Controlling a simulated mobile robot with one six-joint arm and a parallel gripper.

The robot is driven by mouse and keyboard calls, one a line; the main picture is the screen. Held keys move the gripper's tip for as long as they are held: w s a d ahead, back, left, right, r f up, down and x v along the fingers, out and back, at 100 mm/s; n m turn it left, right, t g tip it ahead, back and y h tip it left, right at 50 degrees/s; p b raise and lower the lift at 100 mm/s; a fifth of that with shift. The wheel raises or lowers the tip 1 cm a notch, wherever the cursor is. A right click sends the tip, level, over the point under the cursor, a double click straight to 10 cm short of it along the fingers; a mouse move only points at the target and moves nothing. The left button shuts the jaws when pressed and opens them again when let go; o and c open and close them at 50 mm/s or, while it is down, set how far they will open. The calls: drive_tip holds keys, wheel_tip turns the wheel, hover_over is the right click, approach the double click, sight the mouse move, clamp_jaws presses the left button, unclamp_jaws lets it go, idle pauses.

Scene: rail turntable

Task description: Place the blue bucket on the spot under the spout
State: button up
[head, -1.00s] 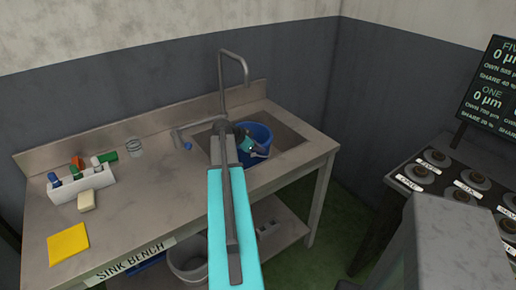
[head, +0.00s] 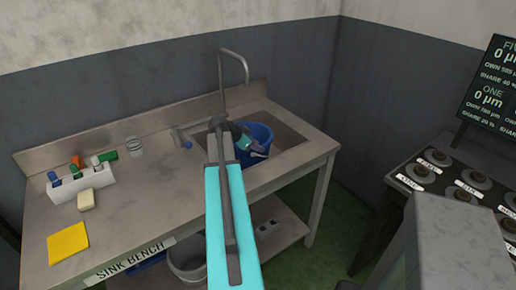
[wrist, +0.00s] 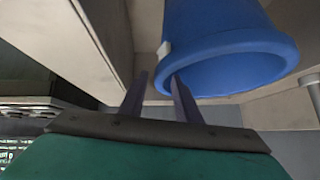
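The blue bucket (head: 262,134) stands in the sink basin (head: 292,134), below the end of the tall spout (head: 246,72). It looks upright in the head view. My gripper (head: 256,150) is at the bucket's near left side, and my arm hides part of the basin. In the wrist view, my gripper (wrist: 158,76) has its two fingers apart, with a gap between them. The right finger overlaps the edge of the bucket's rim (wrist: 240,42); I cannot tell whether it touches. The spot under the bucket is hidden.
A white holder (head: 82,182) with several coloured bottles, a pale block (head: 86,199) and a yellow cloth (head: 68,242) lie on the bench's left. A clear glass (head: 134,146) stands behind. A grey pot (head: 188,262) is on the lower shelf. A knob panel (head: 450,180) stands right.

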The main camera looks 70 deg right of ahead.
drive_tip(key=b+v, duration=0.1)
drive_tip(key=v, duration=0.9)
drive_tip(key=shift+b, duration=0.4)
drive_tip(key=shift+s, duration=0.1)
